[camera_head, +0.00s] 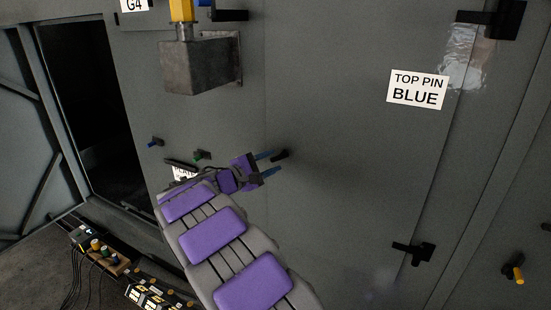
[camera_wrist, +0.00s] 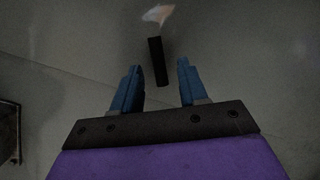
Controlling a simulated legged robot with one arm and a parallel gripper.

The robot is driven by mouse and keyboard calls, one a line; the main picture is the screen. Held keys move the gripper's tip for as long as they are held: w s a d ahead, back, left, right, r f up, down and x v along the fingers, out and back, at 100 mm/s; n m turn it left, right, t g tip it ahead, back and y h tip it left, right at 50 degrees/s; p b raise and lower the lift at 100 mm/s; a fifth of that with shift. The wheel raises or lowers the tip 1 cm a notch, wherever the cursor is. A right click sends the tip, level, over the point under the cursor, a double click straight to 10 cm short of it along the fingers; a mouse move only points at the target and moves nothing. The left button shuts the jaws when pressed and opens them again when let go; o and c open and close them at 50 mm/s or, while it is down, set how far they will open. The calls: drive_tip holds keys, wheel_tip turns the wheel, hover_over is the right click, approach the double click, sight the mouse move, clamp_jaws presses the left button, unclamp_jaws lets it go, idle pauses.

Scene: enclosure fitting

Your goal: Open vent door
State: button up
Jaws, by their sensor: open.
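My gripper (camera_head: 274,163) is open, with its two blue fingers reaching toward a short black handle (camera_head: 281,155) on the grey panel (camera_head: 330,170). In the wrist view the black handle (camera_wrist: 158,62) stands nearly upright, slightly tilted, between and beyond the blue fingertips of my gripper (camera_wrist: 159,75). The fingers are apart from each other and I see no clear contact with the handle. No label marks the vent door, so I cannot tell for certain which panel it is.
A grey metal box (camera_head: 195,65) sticks out above my arm. A "TOP PIN BLUE" sign (camera_head: 417,89) and black latch (camera_head: 414,252) are right. A dark opening (camera_head: 85,110) lies far left.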

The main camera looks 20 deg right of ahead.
drive_tip(key=shift+x, duration=1.05)
drive_tip(key=shift+d, duration=0.15)
clamp_jaws()
